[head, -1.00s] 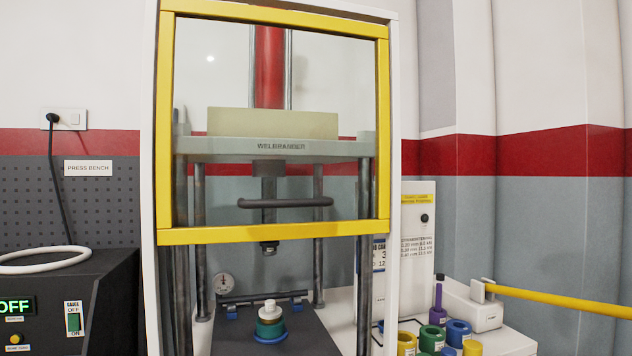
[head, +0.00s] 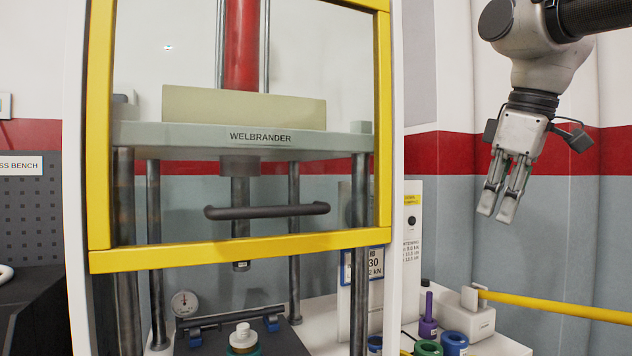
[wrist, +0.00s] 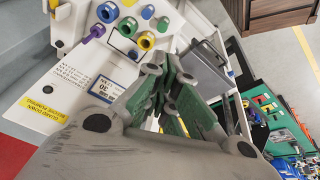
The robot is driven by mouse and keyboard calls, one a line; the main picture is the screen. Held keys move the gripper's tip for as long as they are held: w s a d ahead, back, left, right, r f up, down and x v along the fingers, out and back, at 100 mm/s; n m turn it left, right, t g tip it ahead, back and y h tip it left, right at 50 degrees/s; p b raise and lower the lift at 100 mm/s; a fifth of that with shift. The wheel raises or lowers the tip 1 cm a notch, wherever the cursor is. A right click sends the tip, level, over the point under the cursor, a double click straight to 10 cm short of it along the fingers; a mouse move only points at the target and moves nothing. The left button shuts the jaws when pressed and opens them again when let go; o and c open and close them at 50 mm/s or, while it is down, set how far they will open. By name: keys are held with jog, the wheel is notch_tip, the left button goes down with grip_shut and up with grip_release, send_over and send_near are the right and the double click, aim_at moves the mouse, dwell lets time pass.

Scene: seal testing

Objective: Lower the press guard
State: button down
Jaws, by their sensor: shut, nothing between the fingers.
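The press guard (head: 240,256) is a clear pane in a yellow frame on the front of the press. It is raised, with its lower bar above the open work area. A dark horizontal handle (head: 267,211) shows across the lower pane, in front of the press ram. Below stands a white-topped stack of rings (head: 243,337) on the dark press plate, its lower part cut off. My gripper (head: 496,212) hangs to the right of the press, apart from the guard, fingers pointing down, shut and empty. In the wrist view its fingers (wrist: 172,95) are close together; the guard is not seen there.
A yellow bar (head: 555,305) sticks out right from a white block (head: 465,315). Green, blue and purple rings and pieces (head: 428,320) stand on the white bench right of the press. A white sign board (head: 413,250) stands behind. Free air lies between gripper and press.

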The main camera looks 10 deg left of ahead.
jog(key=a+r+n+g, duration=0.1)
jog(key=a+r+n, duration=0.6)
jog(key=a+r, duration=0.55)
jog(key=n+g+y, duration=0.1)
jog(key=n+g, duration=0.1)
jog(key=n, duration=0.5)
send_near(322, 203)
jog(key=shift+m+t, duration=0.3)
jog(key=x, duration=0.7)
jog(key=shift+s+a+r, duration=0.1)
jog(key=shift+a, duration=0.3)
notch_tip(322, 203, down, 31)
jog(key=shift+s+d, duration=0.1)
jog(key=shift+d, duration=0.05)
